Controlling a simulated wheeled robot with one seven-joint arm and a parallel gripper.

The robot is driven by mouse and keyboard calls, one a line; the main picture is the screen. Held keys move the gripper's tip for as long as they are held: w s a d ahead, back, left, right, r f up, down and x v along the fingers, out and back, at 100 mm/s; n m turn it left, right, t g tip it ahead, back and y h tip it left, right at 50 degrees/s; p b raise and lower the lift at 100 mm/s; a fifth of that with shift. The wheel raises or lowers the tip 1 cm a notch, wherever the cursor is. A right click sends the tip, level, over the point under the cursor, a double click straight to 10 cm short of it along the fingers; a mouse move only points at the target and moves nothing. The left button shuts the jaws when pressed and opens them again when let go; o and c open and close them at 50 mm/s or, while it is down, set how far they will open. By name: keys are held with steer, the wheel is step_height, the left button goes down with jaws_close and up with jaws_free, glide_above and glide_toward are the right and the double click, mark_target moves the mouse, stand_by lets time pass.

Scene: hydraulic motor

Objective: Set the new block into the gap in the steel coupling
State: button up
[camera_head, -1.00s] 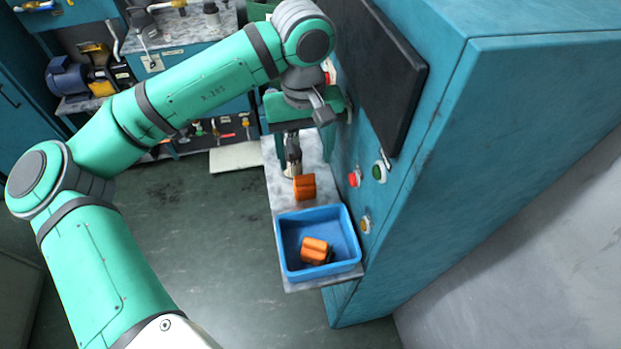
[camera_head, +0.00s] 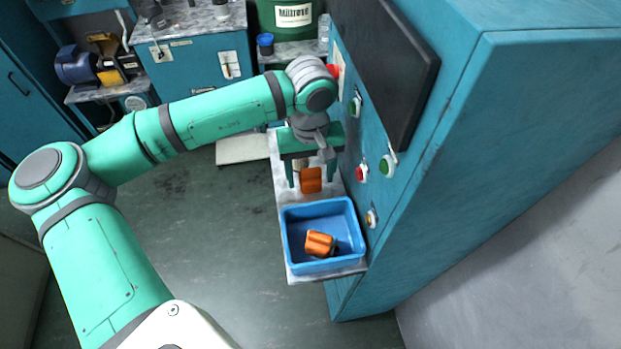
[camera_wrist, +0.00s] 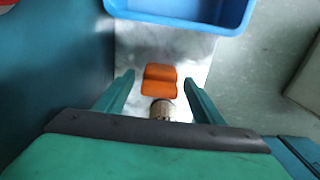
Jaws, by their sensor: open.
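One orange block (camera_head: 312,180) stands on the narrow shelf behind the blue bin (camera_head: 347,262). In the wrist view this block (camera_wrist: 159,78) shows between my two fingers, with space on each side. A second orange block (camera_head: 320,243) lies inside the blue bin; I cannot tell which block is the new one. A round metal part (camera_wrist: 162,109), seemingly the steel coupling, shows right beside the standing block, partly hidden by my gripper's body. Its gap is not visible. My gripper (camera_head: 311,170) is open, above and around the shelf block, holding nothing.
The teal cabinet (camera_head: 450,140) with buttons and a dark panel rises close on the right of the shelf (camera_head: 291,212). The blue bin (camera_wrist: 185,12) also tops the wrist view. Open floor (camera_head: 215,230) lies left of the shelf.

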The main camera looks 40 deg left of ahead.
steer(key=c, duration=1.3)
steer(key=shift+r, duration=0.1)
steer(key=shift+w+r, duration=0.1)
steer(key=shift+r, duration=0.45)
steer(key=s+a+r, duration=0.1)
steer(key=s+r, duration=0.3)
steer(key=s+a+r, duration=0.2)
steer(key=s+r, duration=0.1)
steer(key=s, duration=0.1)
steer(key=s+a+r, duration=0.2)
steer(key=s+r, duration=0.2)
steer(key=s, duration=0.1)
steer(key=shift+s+r, duration=0.1)
steer(key=shift+r, duration=0.25)
